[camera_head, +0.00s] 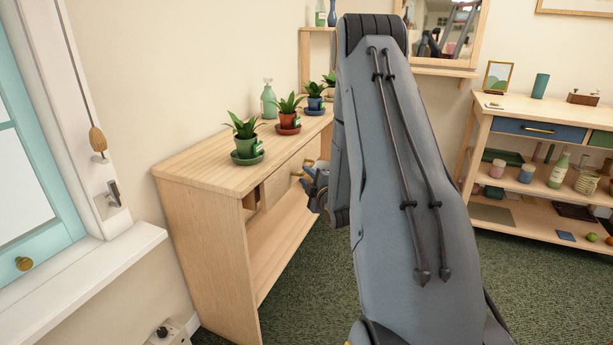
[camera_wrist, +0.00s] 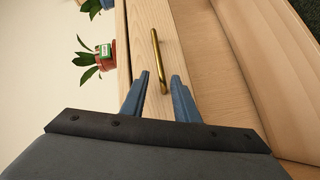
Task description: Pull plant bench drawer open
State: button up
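The plant bench (camera_head: 200,165) is pale wood and stands against the wall, with potted plants on its top. Its drawer front (camera_head: 280,178) is below the top and partly hidden by my arm. The brass bar handle (camera_wrist: 157,55) shows in the wrist view on the wooden drawer front (camera_wrist: 146,30). My gripper (camera_wrist: 161,78) is open, with its two blue-grey fingertips apart and on either side of the handle's near end. I cannot tell whether either finger touches the handle. In the head view my gripper (camera_head: 305,182) is at the drawer front, mostly hidden by my arm.
Potted plants (camera_head: 244,138) and a green bottle (camera_head: 269,100) stand on the bench top. A window sill (camera_head: 90,270) juts out at the left. A shelf unit (camera_head: 480,125) with a blue drawer stands at the right. Green carpet (camera_head: 300,290) lies clear before the bench.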

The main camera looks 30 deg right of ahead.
jog(key=w+d+t, duration=0.1)
jog(key=w, duration=0.1)
jog(key=w+d+n+b, duration=0.1)
jog(key=w+d, duration=0.1)
jog(key=w+d+t, duration=0.1)
jog(key=w+d, duration=0.1)
jog(key=shift+w+f+n+t+h+b, duration=0.25)
jog(key=shift+f+n+t+h+b, duration=0.05)
jog(key=shift+n+h+b, duration=0.1)
grip_shut()
